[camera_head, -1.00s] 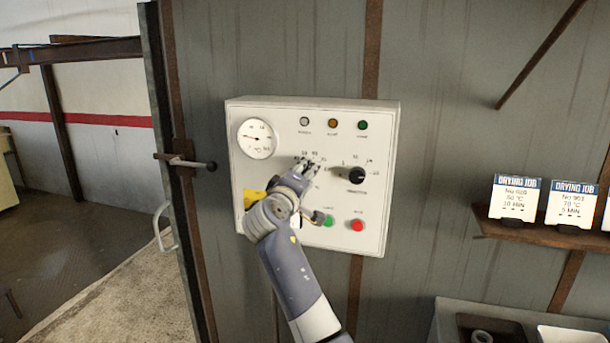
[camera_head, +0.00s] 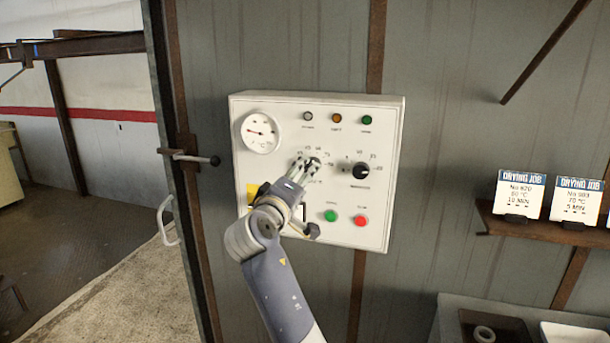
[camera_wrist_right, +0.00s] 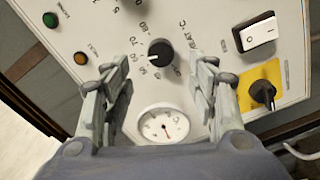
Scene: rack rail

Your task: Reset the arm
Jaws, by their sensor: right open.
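My right gripper (camera_head: 308,167) is in front of the left knob of a white control panel (camera_head: 388,140) on the grey wall. In the right wrist view the gripper (camera_wrist_right: 160,75) is open, its two fingers apart on either side of the black temperature knob (camera_wrist_right: 160,52), with gaps between the fingers and the knob. In the head view the gripper partly hides this knob. My left gripper is not in view.
The panel has another black knob (camera_head: 361,171), a round gauge (camera_head: 261,132), green (camera_head: 330,216) and red (camera_head: 360,220) buttons and several lamps. A door handle (camera_head: 200,158) sticks out to the left. Job cards (camera_head: 520,193) stand on a shelf at right.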

